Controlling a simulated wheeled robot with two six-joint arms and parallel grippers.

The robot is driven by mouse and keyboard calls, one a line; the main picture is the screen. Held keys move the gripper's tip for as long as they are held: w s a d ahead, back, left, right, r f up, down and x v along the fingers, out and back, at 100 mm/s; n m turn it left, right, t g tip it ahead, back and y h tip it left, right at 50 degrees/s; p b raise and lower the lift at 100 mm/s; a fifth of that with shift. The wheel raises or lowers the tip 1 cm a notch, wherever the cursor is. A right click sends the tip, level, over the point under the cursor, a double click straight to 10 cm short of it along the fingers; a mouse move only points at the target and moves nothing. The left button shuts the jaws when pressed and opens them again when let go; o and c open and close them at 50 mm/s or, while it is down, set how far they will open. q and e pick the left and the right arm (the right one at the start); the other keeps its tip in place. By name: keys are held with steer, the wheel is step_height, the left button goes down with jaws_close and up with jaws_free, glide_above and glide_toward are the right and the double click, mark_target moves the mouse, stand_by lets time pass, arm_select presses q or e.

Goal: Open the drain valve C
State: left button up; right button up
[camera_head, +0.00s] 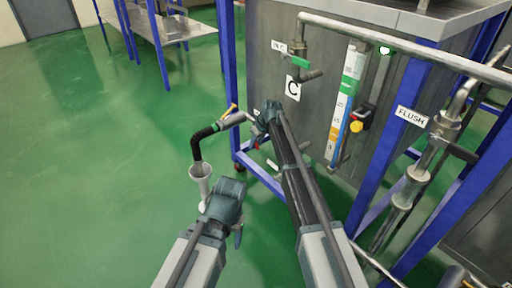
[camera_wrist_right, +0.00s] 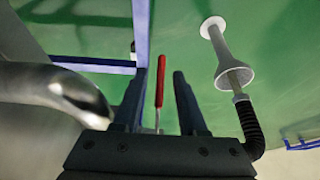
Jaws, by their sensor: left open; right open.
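Tank C (camera_head: 270,60) carries a white plate (camera_head: 293,88) with a black C. In the right wrist view a red lever (camera_wrist_right: 160,82) stands between the open fingers (camera_wrist_right: 160,95); contact cannot be told. My left gripper (camera_head: 226,199) is open, lower, near the funnel.
A green-handled valve (camera_head: 301,63) sits on the IN C pipe above. A level gauge (camera_head: 345,105) and a yellow-red fitting (camera_head: 357,122) are on the tank's right. A FLUSH plate (camera_head: 411,116) hangs on a blue post. Green floor (camera_head: 100,160) is free at left.

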jaws_close()
stand_by(1.4)
